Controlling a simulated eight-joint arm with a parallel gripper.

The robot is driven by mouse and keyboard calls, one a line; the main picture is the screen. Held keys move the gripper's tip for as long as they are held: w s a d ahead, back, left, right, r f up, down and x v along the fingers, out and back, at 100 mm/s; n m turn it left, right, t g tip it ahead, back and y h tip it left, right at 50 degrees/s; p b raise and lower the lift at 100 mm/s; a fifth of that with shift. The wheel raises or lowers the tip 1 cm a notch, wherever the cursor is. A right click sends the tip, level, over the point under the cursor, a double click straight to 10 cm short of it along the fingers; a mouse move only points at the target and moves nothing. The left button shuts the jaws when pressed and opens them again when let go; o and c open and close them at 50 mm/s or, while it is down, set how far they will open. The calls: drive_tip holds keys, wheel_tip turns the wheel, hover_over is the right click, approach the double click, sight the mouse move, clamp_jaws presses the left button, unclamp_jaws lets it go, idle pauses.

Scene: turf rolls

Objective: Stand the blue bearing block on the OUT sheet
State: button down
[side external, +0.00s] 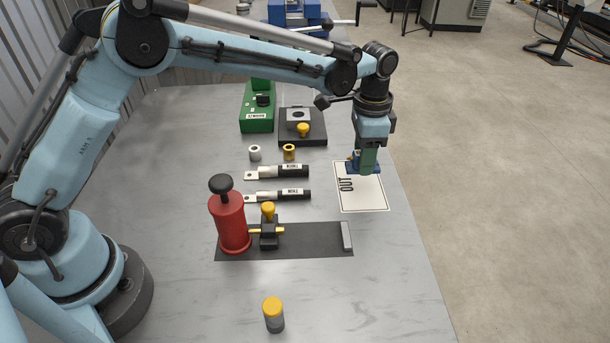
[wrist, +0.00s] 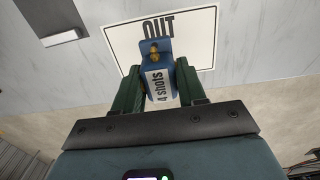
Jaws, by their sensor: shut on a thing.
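The blue bearing block (wrist: 156,72) is between the two green fingers of my gripper (wrist: 158,88), with a white label reading "4 shots" and a brass fitting on it. In the side view my gripper (side external: 367,162) points down over the far part of the OUT sheet (side external: 362,198), and the block (side external: 352,167) shows only in part around the fingers. The white OUT sheet with a dark border also shows behind the block in the wrist view (wrist: 200,38). I cannot tell whether the block touches the sheet.
A red pump (side external: 232,222) and a small black fitting with a yellow cap (side external: 268,230) stand on a dark mat (side external: 300,243). Two tagged tools (side external: 280,172) lie left of the sheet. A yellow-capped grey bottle (side external: 273,315) stands in front. The table's right edge is close to the sheet.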

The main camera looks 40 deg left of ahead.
drive_tip(key=shift+w+a+f, duration=0.2)
drive_tip(key=shift+f, duration=1.95)
drive_tip(key=shift+f, duration=0.15)
drive_tip(key=c, duration=0.6)
unclamp_jaws()
drive_tip(key=shift+c, duration=0.2)
